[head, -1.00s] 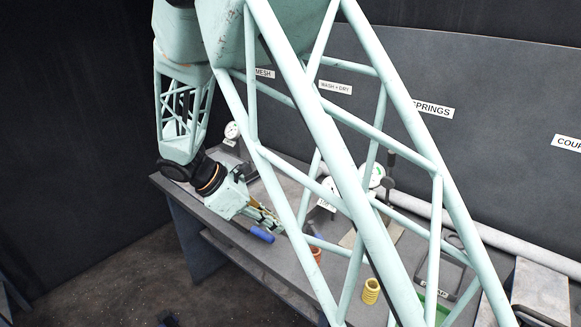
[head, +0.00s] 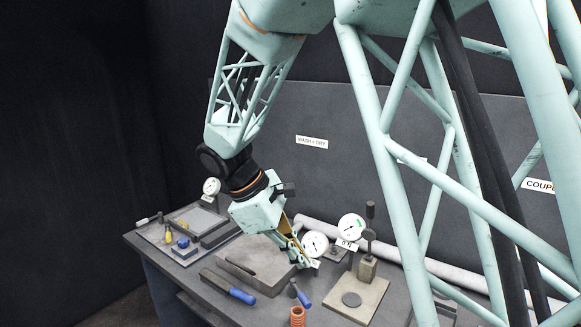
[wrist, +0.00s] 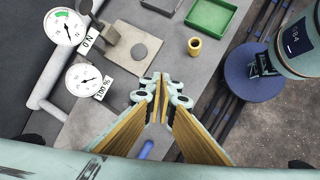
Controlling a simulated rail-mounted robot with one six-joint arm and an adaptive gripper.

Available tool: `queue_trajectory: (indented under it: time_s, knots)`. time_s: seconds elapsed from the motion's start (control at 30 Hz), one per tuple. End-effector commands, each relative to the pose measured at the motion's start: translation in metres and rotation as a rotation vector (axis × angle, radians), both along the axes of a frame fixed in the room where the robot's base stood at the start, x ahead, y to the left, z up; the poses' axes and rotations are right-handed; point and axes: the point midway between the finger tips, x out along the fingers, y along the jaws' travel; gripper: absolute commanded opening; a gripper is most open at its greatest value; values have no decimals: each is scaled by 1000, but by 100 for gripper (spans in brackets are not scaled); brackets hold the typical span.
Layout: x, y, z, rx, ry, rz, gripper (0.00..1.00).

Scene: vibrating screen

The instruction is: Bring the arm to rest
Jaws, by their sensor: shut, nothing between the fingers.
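My gripper (head: 299,254) is in the head view, on the end of my pale green arm, pointing down and right above the workbench (head: 225,304). It is empty. In the wrist view the fingers of my gripper (wrist: 160,100) are shut together, with no object between them. The bench surface lies below and apart from them in that view. My arm's lattice links cross the right half of the head view and hide part of the bench.
Two dial gauges (head: 352,227) and (head: 315,243) stand close beside my gripper. A grey block (head: 250,262), a blue-handled tool (head: 240,295) and an orange spring (head: 297,316) lie near.

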Motion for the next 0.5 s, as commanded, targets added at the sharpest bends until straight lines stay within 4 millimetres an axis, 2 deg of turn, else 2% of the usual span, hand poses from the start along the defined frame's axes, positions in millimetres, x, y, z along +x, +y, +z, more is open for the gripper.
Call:
queue_trajectory:
  time_s: [0.1, 0.5]
  knots:
    - [-7, -18, 17, 39, -33, -86, 0]
    - [-37, -69, 66, 165, -139, -372, 0]
